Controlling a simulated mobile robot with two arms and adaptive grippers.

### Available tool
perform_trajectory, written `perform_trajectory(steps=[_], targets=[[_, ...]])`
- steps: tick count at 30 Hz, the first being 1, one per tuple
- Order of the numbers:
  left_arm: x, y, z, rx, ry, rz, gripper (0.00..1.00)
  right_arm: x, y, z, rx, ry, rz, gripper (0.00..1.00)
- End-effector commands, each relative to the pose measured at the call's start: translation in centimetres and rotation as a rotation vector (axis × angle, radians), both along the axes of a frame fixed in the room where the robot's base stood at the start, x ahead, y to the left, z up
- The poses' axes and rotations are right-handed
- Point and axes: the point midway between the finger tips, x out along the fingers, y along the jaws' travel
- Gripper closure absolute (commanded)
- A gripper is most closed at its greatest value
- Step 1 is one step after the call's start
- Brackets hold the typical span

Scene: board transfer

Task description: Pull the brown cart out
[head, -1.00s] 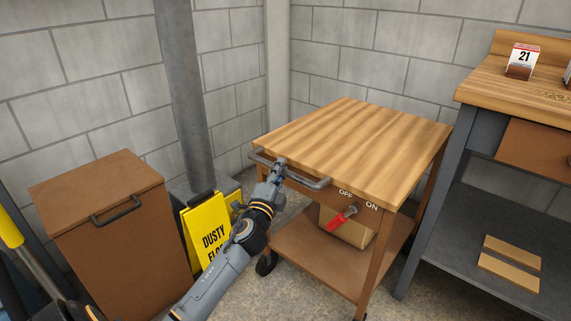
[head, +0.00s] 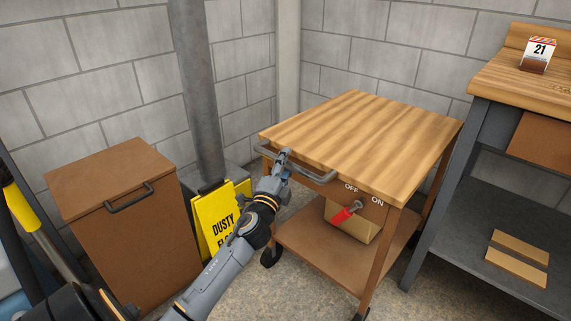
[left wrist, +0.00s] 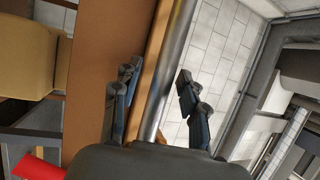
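The brown cart has a striped wooden top (head: 360,135), a lower brown shelf (head: 315,252) and dark casters. A grey bar handle (head: 318,177) runs along its near left side. My left gripper (head: 284,157) is at this handle. In the left wrist view, the two fingers of the left gripper (left wrist: 157,82) stand on either side of the grey handle bar (left wrist: 168,70), with visible gaps to it. The gripper looks open around the bar. My right gripper is not in view.
A cardboard box (head: 352,226) sits on the cart's shelf. A brown bin (head: 130,240) and a yellow sign (head: 213,220) stand left of the cart, by a grey post (head: 195,90). A workbench (head: 480,190) stands close on the right. Some floor shows in front.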

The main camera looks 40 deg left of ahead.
Motion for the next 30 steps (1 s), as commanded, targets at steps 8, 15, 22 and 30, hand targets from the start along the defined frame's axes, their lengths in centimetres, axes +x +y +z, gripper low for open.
perform_trajectory(steps=[8,15,22,30], targets=[[-1.7,-0.6,-0.3,0.0,0.0,-0.001,0.57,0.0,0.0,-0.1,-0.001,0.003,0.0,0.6],[-6.5,-2.2,-1.4,-0.004,0.002,-0.001,0.57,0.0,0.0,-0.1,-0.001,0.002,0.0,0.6],[-10.1,-3.3,-2.0,-0.002,0.002,0.001,0.57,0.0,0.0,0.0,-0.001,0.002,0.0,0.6],[-11.3,-3.7,-2.2,0.001,0.0,0.0,0.57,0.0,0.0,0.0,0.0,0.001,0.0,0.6]])
